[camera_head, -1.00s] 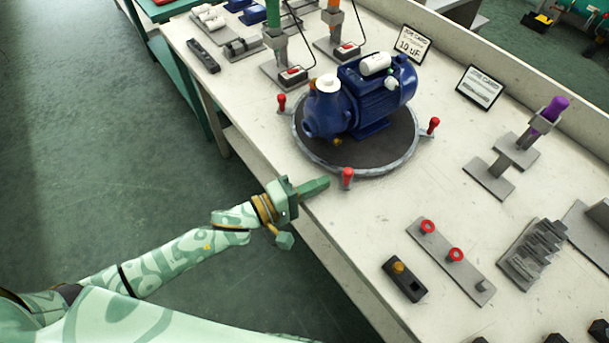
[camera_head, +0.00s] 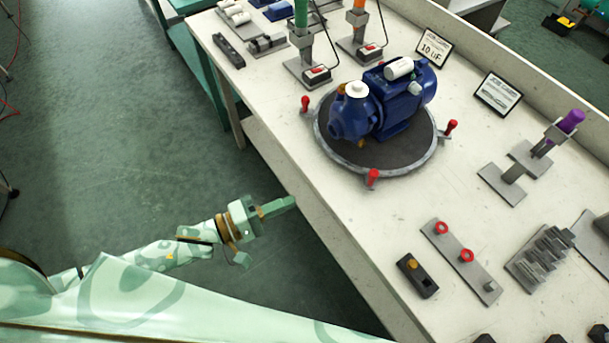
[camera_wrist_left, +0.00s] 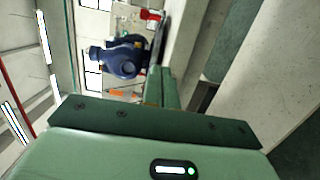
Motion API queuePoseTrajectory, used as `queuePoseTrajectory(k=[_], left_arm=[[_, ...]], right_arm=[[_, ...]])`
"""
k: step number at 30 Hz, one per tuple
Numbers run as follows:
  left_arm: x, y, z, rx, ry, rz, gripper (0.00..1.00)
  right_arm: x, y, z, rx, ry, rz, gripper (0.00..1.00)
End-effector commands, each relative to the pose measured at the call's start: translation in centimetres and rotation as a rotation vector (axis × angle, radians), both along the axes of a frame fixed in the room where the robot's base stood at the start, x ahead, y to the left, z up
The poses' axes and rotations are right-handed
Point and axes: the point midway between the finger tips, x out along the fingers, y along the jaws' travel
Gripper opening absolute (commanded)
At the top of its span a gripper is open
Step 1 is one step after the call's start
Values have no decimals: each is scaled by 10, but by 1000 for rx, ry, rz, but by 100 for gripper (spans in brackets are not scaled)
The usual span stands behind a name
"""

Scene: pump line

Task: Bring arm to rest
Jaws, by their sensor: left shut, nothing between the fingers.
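My left gripper (camera_head: 278,207) is shut and empty. It hangs over the floor just off the front edge of the white workbench (camera_head: 330,215), apart from the bench and everything on it. Its closed green fingers (camera_wrist_left: 162,88) show in the left wrist view, with the blue pump beyond them. My left arm comes in from the lower left of the head view. My right gripper is not in view.
A blue pump (camera_head: 395,112) sits on a round turntable (camera_head: 345,150) with red knobs. Tool stands, small fixtures and two cards stand on the bench. The green floor (camera_head: 130,130) left of the bench is clear.

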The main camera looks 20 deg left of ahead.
Motion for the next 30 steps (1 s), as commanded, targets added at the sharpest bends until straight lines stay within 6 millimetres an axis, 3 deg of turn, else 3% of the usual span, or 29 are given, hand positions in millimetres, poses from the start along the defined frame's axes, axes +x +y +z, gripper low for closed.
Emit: queuePoseTrajectory(k=[5,9,11,14,16,20,23,27,30], left_arm=[[-3,2,0,14,-19,0,0],[0,7,-14,233,-167,15,0],[5,27,-44,459,-252,34,0],[8,78,-117,924,-340,42,0],[-6,115,-170,1211,-337,-11,0],[-71,167,-257,1596,-233,-229,0],[-145,187,-308,1745,-110,-453,0],[-257,183,-351,1764,78,-721,0],[-320,163,-363,1699,209,-792,0]], right_arm=[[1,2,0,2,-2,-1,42],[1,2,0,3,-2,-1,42],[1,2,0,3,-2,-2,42],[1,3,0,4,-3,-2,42],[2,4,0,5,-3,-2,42],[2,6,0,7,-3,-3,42],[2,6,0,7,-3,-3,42],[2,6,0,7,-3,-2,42],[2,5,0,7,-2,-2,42]])
